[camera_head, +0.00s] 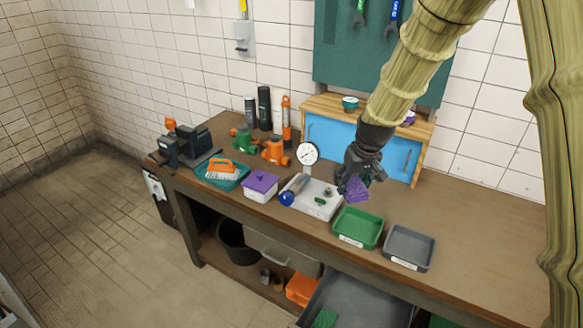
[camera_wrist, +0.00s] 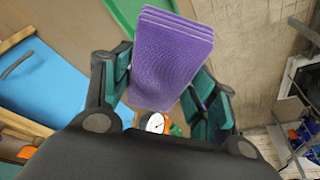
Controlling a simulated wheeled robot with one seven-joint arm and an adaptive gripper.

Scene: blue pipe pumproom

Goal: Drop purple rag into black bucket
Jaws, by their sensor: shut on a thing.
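My gripper (camera_head: 358,182) is shut on the purple rag (camera_head: 355,189), a folded stack with several layers. In the wrist view the rag (camera_wrist: 170,58) sits between the two green-padded fingers. In the head view my gripper holds it above the workbench, near the right end of the white plate with the gauge. The black bucket (camera_head: 236,240) stands on the lower shelf under the bench, left of the drawers, down and left of my gripper. The bench top hides part of its rim. I cannot see the bucket in the wrist view.
The workbench (camera_head: 470,210) holds a green tray (camera_head: 358,227), a grey tray (camera_head: 409,247), a purple-lidded box (camera_head: 261,186) and a teal tray with an orange brush (camera_head: 221,172). A grey drawer (camera_head: 355,300) is pulled out below. Floor to the left is clear.

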